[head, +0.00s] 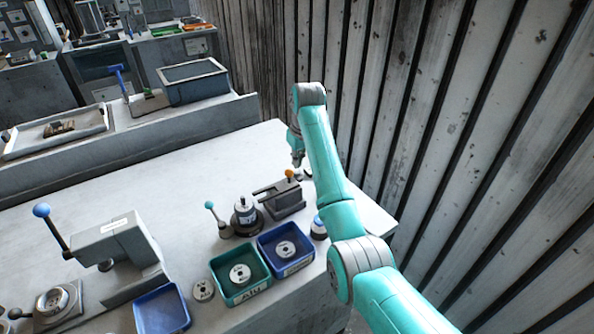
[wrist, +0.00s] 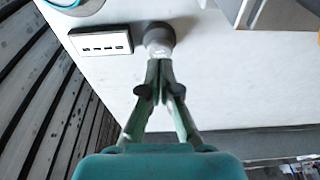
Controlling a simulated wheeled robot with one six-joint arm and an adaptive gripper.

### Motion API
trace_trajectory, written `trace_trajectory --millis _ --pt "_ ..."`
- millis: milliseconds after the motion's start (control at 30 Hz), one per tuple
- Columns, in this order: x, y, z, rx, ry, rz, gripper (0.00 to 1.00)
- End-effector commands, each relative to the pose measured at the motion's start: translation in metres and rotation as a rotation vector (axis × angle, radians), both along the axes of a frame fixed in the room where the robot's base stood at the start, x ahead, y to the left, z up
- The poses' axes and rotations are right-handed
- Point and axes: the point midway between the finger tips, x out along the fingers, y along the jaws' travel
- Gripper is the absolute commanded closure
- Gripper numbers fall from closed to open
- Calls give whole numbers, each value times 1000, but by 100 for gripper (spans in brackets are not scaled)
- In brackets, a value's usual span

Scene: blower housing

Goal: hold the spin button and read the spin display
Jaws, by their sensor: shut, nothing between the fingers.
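In the wrist view, a small white panel with a dark frame, likely the spin display (wrist: 100,41), shows a row of several short dark marks. They are too small to read surely. To its right is a round grey knob-like part, likely the spin button (wrist: 158,36). My gripper (wrist: 160,64) is shut and empty, its fingertips overlapping the near side of this round part. I cannot tell whether they touch or press it. In the head view, my gripper (head: 297,156) points down near the far right of the bench, and the display is not clearly visible there.
On the bench stand a clamp with an orange knob (head: 286,198), a grey cylinder fixture (head: 246,216), a blue tray (head: 304,265), a green tray (head: 243,298) and a lever press (head: 115,243). A slatted wall (head: 480,130) rises close on the right. The bench's far middle is clear.

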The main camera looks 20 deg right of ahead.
Motion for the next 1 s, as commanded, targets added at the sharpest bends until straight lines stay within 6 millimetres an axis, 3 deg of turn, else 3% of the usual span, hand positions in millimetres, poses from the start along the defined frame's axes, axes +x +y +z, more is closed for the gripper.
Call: trace_trajectory --millis 700,1000 --pt "0 0 -24 0 1 0 100" --pt "0 0 -24 0 1 0 100"
